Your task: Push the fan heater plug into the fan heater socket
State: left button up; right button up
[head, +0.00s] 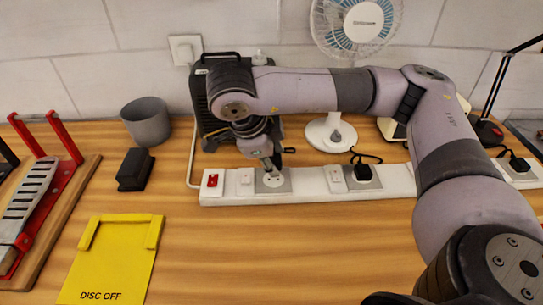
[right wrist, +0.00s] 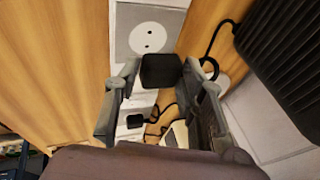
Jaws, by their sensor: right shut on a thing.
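The fan heater plug, a black block (right wrist: 160,72), sits between the two fingers of my right gripper (right wrist: 160,78), which is shut on it. In the head view my right gripper (head: 272,165) points down just above the socket plate; the plug is mostly hidden there. The fan heater socket (head: 272,182) is a round white face on a grey plate in the white power strip. In the right wrist view the socket (right wrist: 148,38) shows its two holes, empty, just beyond the plug. The plug overlaps the plate's edge in that view, apart from the holes. My left gripper is out of view.
The white strip (head: 310,185) has a red switch (head: 213,180) and another black plug (head: 363,171) to the right. The dark fan heater (head: 203,115) and a white fan (head: 325,133) stand behind. A grey cup (head: 146,121), black block (head: 135,169) and yellow plate (head: 112,265) lie left.

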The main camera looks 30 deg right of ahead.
jog(key=shift+f+b, duration=1.25)
jog(key=shift+f, duration=0.25)
jog(key=shift+f+b, duration=0.5)
dwell(0.9)
jog(key=o, duration=1.2)
jog(key=shift+r, duration=0.15)
jog(key=v, duration=1.1)
jog(key=shift+a+r, duration=0.1)
jog(key=shift+r, duration=0.3)
jog(key=shift+f, duration=0.1)
